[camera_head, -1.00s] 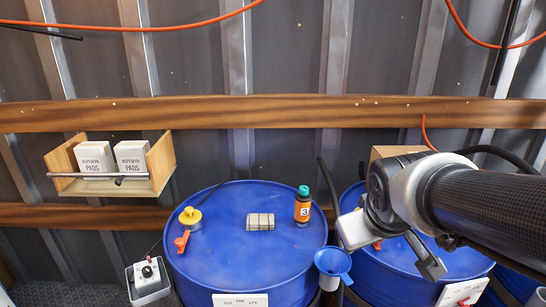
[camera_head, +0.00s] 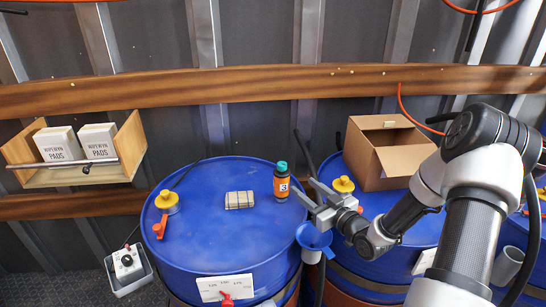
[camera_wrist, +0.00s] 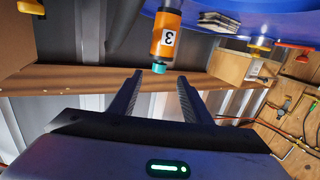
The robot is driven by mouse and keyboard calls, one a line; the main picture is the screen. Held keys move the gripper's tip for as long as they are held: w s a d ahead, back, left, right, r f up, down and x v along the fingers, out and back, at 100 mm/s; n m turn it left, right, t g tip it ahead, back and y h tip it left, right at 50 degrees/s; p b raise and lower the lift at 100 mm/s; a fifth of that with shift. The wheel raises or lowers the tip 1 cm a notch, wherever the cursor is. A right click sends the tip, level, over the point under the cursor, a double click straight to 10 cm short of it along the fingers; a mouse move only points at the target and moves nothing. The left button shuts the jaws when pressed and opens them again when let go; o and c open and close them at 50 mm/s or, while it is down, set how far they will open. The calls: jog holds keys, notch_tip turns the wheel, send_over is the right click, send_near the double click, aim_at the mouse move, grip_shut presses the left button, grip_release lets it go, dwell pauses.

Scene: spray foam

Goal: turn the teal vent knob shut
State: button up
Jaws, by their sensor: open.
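The only teal part I can make out is the cap (camera_head: 282,165) of an orange bottle (camera_head: 281,183) marked 3. The bottle stands upright near the right edge of the left blue drum (camera_head: 235,245). My gripper (camera_head: 310,193) is open and empty, just to the right of the bottle, with its fingers pointing towards it. In the wrist view, which is upside down, the teal cap (camera_wrist: 159,69) appears between and beyond the tips of my gripper (camera_wrist: 160,78). I see no contact.
A bundle of sticks (camera_head: 239,200), a yellow cap (camera_head: 167,200) and a red-orange lever (camera_head: 158,228) are on the left drum. A blue funnel (camera_head: 313,238) is at its right edge. An open carton (camera_head: 385,155) stands on the right drum. A shelf (camera_head: 75,172) holds two white boxes.

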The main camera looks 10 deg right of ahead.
aim_at(282, 167)
jog(key=r+p+x, duration=0.1)
jog(key=x, duration=1.6)
jog(key=shift+r+t+p, duration=0.25)
jog(key=shift+t+p, duration=0.05)
jog(key=shift+t, duration=0.1)
jog(key=shift+w+a, duration=0.1)
jog(key=shift+a, duration=0.05)
jog(key=shift+c, duration=0.4)
jog(key=c, duration=1)
jog(key=shift+o, duration=0.2)
jog(key=shift+m, duration=0.3)
